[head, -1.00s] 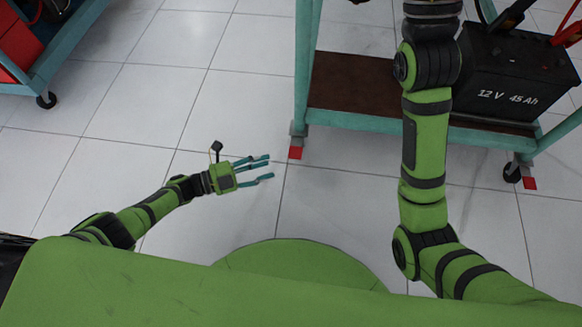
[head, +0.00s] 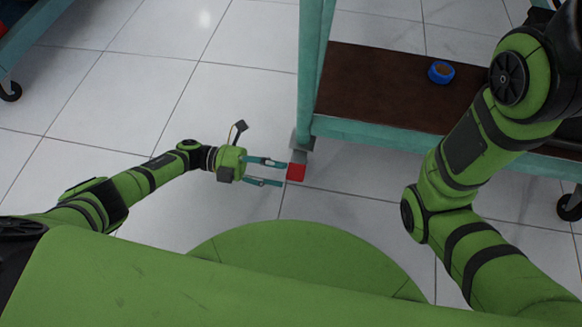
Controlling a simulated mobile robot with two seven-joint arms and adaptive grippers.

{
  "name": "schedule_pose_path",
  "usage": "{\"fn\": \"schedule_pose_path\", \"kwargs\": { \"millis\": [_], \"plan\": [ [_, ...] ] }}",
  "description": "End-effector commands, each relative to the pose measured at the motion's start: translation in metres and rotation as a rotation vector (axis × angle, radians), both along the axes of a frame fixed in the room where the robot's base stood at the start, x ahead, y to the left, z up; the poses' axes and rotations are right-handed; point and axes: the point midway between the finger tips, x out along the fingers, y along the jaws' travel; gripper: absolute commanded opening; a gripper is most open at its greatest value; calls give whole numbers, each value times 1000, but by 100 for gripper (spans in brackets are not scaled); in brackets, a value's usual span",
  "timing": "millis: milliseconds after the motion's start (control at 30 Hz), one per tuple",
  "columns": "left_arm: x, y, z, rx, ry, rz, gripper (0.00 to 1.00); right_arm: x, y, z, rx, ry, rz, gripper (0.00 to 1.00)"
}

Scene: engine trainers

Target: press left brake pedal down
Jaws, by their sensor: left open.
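The left brake pedal (head: 297,172) is a small red tab at the foot of the trolley's near left leg, low over the floor. My left gripper (head: 284,173) is open, with its teal fingers pointing right at the pedal. The upper fingertip is at the pedal's left edge; I cannot tell whether it touches. The lower finger ends just below and left of the pedal. My right arm (head: 465,150) rises along the right side, and its gripper is out of the picture.
The teal trolley (head: 400,134) has a brown lower shelf (head: 370,88) with a blue tape roll (head: 441,72) on it. A black caster (head: 569,207) stands at its right. Another teal cart (head: 28,32) is at the top left. Tiled floor between the carts is clear.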

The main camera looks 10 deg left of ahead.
Motion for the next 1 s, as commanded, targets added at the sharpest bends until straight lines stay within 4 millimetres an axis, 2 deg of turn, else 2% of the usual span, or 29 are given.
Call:
{"fn": "schedule_pose_path", "kwargs": {
  "millis": [100,300,600,667,700,733,1000],
  "plan": [
    [-1,-19,-1,-2,-1,-1,44,-2,-1,-2,6,-8,3,40],
    [0,-37,-1,0,1,1,44,-6,-3,-4,16,-21,7,40],
    [0,-40,0,0,1,2,44,-6,-4,-3,17,-22,7,40],
    [0,-40,0,0,1,2,20,-6,-4,-3,17,-22,7,40],
    [0,-40,0,0,1,2,4,-6,-4,-3,17,-22,7,40],
    [0,-40,0,0,1,2,0,-6,-4,-3,17,-22,7,40],
    [-1,-40,0,-2,-5,1,0,-6,-4,-2,17,-22,7,40]
  ]
}}
